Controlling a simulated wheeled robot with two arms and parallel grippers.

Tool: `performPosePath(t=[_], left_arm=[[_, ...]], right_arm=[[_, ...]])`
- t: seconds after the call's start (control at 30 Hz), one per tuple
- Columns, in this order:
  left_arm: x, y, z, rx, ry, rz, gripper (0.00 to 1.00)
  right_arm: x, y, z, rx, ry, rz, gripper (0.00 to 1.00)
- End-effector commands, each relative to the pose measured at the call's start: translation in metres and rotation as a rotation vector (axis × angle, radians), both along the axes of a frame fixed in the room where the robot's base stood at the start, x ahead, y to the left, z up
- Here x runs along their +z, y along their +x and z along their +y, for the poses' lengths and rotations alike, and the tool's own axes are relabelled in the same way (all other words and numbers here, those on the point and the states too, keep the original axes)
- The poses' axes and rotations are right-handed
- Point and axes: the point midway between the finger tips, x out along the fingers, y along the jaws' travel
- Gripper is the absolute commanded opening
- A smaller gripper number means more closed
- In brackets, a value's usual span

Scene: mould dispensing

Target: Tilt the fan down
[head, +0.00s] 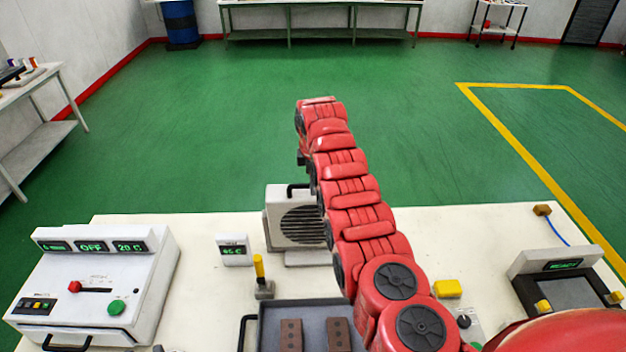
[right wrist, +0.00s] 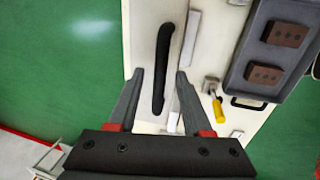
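The fan (head: 297,225) is a pale boxy unit with a dark round grille and a black handle (head: 292,188) at its top. It stands on the cream table, and my red right arm covers its right side in the head view. In the right wrist view the black handle (right wrist: 162,70) runs lengthwise ahead of my right gripper (right wrist: 160,78). The two grey fingers are apart, one on each side of the handle's near end, with visible gaps to it. I cannot tell the exact depth between fingers and handle. My left gripper is not in view.
A white control box (head: 95,285) is at the left of the table (head: 195,225). A small display (head: 234,250), a yellow-handled tool (head: 260,270) and a grey tray (head: 275,318) with brown blocks are near the fan. A screen device (head: 560,280) is at right. Green floor lies behind.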

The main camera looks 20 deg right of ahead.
Motion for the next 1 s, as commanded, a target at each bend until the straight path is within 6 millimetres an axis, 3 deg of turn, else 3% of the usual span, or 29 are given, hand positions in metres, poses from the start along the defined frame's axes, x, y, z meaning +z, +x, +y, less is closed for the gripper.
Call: performPosePath(t=[0.03, 0.27, 1.0], left_arm=[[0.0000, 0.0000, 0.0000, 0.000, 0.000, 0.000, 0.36], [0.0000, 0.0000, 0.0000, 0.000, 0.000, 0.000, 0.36], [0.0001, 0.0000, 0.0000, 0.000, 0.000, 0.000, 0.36]], right_arm=[[0.0000, 0.0000, 0.0000, 0.000, 0.000, 0.000, 0.42], [0.0003, 0.0000, 0.0000, 0.000, 0.000, 0.000, 0.01], [0.0012, 0.0004, -0.0003, 0.000, -0.001, -0.002, 0.00]])
